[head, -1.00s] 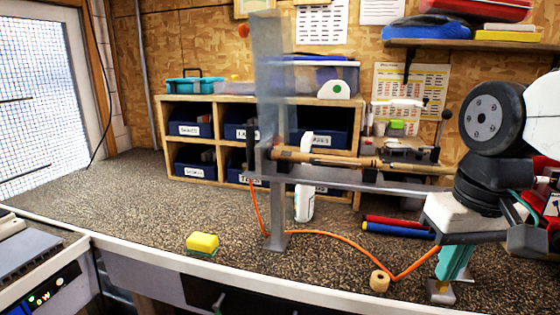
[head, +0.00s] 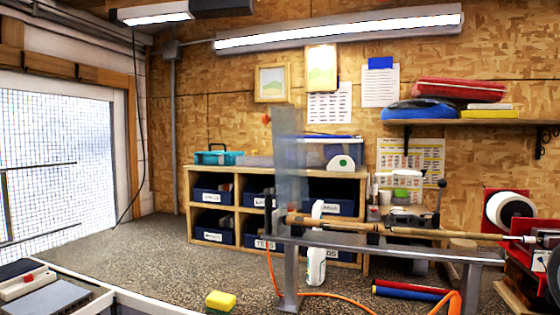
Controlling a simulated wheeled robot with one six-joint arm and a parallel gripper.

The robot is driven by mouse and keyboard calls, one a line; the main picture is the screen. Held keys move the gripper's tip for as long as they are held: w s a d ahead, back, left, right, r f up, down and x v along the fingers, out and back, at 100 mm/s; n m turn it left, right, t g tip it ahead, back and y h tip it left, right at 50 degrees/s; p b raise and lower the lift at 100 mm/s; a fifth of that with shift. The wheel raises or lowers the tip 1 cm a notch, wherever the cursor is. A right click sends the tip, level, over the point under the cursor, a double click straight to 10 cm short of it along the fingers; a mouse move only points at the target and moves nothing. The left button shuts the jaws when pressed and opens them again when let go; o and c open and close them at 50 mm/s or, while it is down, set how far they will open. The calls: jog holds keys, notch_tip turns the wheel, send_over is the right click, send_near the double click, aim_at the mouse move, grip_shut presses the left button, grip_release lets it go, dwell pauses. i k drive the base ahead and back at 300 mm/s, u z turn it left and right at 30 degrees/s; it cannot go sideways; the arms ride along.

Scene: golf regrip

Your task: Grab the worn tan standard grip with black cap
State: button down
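A long tan grip (head: 325,222) lies nearly level on a grey metal stand in the head view, right of centre. Its tan length runs right to a thin silver shaft (head: 516,237). A dark part stands at its left end; I cannot tell whether this is a black cap or part of the stand. A clear upright panel (head: 290,160) rises by that end. I cannot make out my gripper in this view, and nothing is seen touching the grip's left part.
The grey stand (head: 400,249) has a rail below the grip. A white bottle (head: 316,262) stands behind it. Labelled bins fill a wooden shelf (head: 190,222). A red machine (head: 520,250) stands right.

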aim_at(288, 220)
jog(key=k, duration=0.9)
jog(key=u, duration=0.65)
jog(key=i, duration=0.65)
jog(key=u, duration=0.65)
jog(key=i, duration=0.8)
jog(key=z, duration=0.65)
jog(key=i, duration=0.75)
jog(key=z, duration=0.65)
